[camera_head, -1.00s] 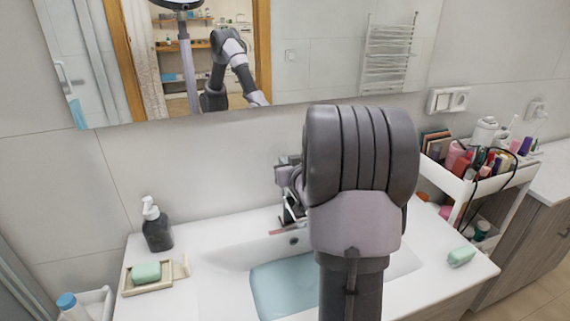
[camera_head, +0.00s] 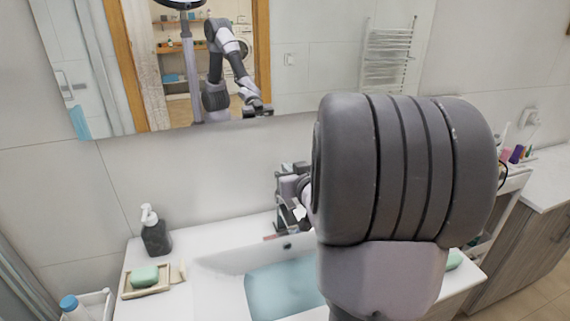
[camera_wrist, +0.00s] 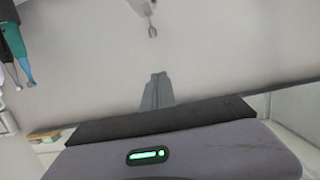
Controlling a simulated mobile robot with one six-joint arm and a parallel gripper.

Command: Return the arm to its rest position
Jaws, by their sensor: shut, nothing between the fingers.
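My arm (camera_head: 405,170) fills the middle and right of the head view, with its large grey joint in front of the sink and cart. My gripper (camera_wrist: 156,78) shows in the wrist view as closed grey fingers with nothing between them. The housing (camera_wrist: 170,155) behind them carries a green light. Grey parts of my wrist (camera_head: 290,185) show left of the big joint, near the wall above the basin; the fingertips are not clear there. The mirror (camera_head: 330,60) reflects my arm bent, its end low.
A white sink counter (camera_head: 215,290) holds a dark soap dispenser (camera_head: 155,232) and green soap (camera_head: 144,275) on a tray. The basin (camera_head: 280,285) looks pale blue inside. The cart (camera_head: 512,182) at right is mostly hidden by my arm. Another green soap (camera_head: 454,259) is partly hidden.

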